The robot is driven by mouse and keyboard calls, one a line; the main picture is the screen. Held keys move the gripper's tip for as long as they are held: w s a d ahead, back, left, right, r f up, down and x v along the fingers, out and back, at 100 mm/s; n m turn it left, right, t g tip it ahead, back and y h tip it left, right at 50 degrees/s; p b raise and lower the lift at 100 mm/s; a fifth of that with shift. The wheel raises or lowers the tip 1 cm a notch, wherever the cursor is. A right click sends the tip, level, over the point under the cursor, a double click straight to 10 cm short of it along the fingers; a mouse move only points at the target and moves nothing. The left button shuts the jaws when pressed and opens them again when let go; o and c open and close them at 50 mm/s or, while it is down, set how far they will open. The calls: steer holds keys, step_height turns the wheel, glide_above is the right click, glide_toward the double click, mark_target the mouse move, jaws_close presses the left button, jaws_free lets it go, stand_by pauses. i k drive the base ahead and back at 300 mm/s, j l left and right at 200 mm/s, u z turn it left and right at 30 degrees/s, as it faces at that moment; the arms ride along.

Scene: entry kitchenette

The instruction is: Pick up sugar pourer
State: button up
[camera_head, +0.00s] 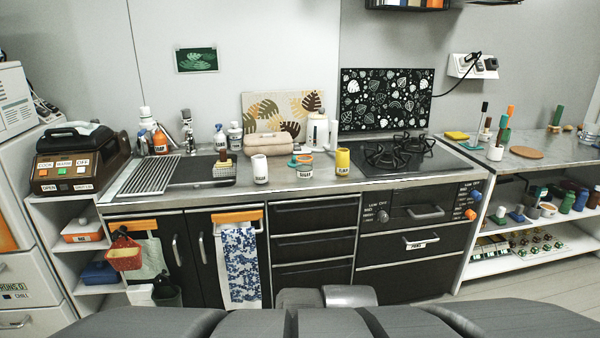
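Three small containers stand upright near the front edge of the counter. One is a white cylinder (260,167) with a small dark label low on its side. To its right is a short jar (305,172) with an orange-brown top part and a white label, which seems to read SUGAR. Further right is a yellow cylinder (342,160) with a white label. The lettering is too small to tell surely which is the sugar pourer. My gripper is not in view; only grey parts of my own body show at the bottom edge.
A teal-and-pink item (295,161) lies close beside the short jar. A rolled tan bundle (269,140) and white canisters (318,130) stand behind. The gas hob (400,153) is to the right, the sink drainer (155,175) to the left. Some counter between the containers is clear.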

mark_target(260, 164)
steer(key=i+u, duration=0.3)
steer(key=i, duration=0.2)
steer(key=i+u, duration=0.3)
steer(key=i, duration=0.15)
steer(key=i+l+u, duration=0.3)
steer(key=i, duration=0.2)
